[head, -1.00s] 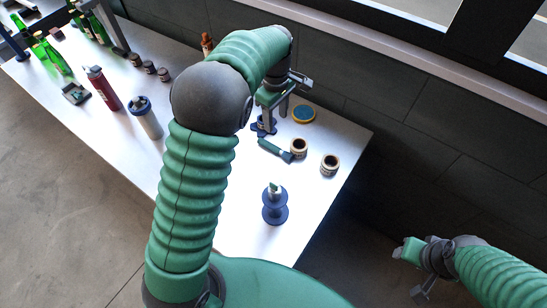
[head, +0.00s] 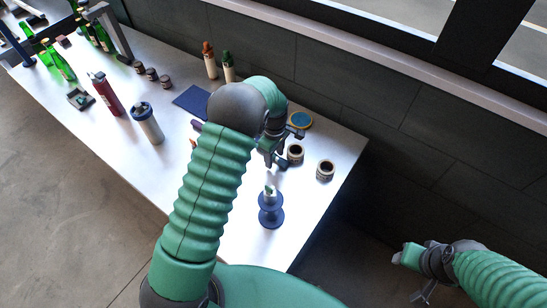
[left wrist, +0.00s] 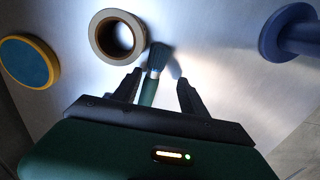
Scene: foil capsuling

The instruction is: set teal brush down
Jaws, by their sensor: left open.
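The teal brush (left wrist: 155,62) shows in the left wrist view, with a dark ferrule and a handle running back toward my gripper. It appears to lie on the table beside a tape roll. My left gripper (left wrist: 159,82) is open, with one finger on each side of the brush handle. I cannot tell whether the fingers touch it. In the head view my left gripper (head: 272,160) is low over the table and the brush is hidden by it. My right gripper (head: 408,256) is off the table at the right; its jaws are unclear.
Two tape rolls (head: 295,153) (head: 325,170) and a yellow-rimmed blue disc (head: 299,120) lie near the left gripper. A blue spool-shaped stand (head: 271,212) is in front. A grey bottle (head: 147,124) and a red bottle (head: 106,95) stand to the left. The front right tabletop is clear.

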